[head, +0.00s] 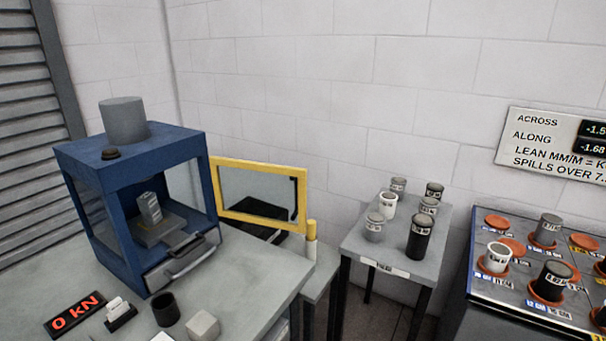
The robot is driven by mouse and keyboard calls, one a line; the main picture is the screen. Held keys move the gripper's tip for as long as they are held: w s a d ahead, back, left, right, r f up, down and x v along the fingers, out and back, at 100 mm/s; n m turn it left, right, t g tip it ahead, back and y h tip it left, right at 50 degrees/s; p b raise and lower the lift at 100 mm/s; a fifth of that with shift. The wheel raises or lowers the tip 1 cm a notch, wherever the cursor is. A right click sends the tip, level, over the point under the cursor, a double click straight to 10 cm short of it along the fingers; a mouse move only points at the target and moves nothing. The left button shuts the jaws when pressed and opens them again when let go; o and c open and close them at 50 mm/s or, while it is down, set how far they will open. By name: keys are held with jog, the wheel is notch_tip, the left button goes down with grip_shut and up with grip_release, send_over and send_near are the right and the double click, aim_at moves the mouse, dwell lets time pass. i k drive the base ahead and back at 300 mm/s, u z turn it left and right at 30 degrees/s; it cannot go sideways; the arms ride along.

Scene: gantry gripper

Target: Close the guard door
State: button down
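The guard door (259,222) is a yellow-framed clear panel with a dark vertical handle near its right side. It stands open, swung out to the right of the blue press cabinet (128,148), and joins the cabinet at its right front edge. The cabinet's front opening is uncovered. Inside it a grey block (150,208) rests on a small platform. A drawer-like tray with a handle (186,256) sits at the bottom of the opening. My gripper does not show in the head view.
A red "0 kN" display (75,315), a dark cup (165,309) and a pale cube (203,326) are on the bench before the cabinet. A yellow-topped post (311,238) stands right of the door. A side table (397,256) holds several canisters; a rack (524,300) is farther right.

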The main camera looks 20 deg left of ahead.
aim_at(298, 174)
jog(key=u, duration=0.6)
jog(key=i, duration=0.9)
jog(key=u, duration=0.75)
